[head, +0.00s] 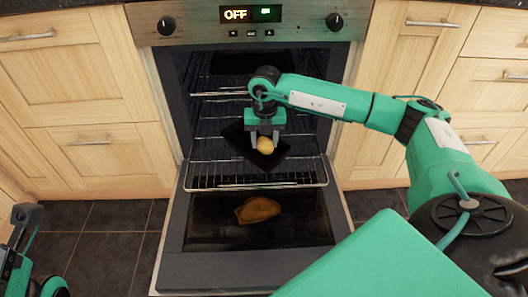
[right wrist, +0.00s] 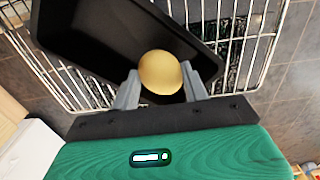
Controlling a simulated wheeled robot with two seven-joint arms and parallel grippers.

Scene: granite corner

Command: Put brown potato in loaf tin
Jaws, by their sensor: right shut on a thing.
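A yellowish-tan, rounded potato (head: 265,145) is between the fingers of my right gripper (head: 265,138), which is shut on it. The right wrist view shows the potato (right wrist: 160,72) between the two grey fingertips (right wrist: 165,88). The black loaf tin (head: 237,136) lies at an angle on the oven rack, behind and below the potato. In the right wrist view, the tin (right wrist: 90,38) spreads behind the potato, and its inside looks empty where visible. The potato overlaps the tin in both views; I cannot tell whether they touch.
The wire rack (head: 205,176) is pulled out of the open oven. The oven door (head: 190,245) is folded down, with an orange-brown item (head: 258,209) on its glass. Wooden cabinets (head: 85,100) flank the oven. Dark floor tiles (head: 115,245) are clear at left.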

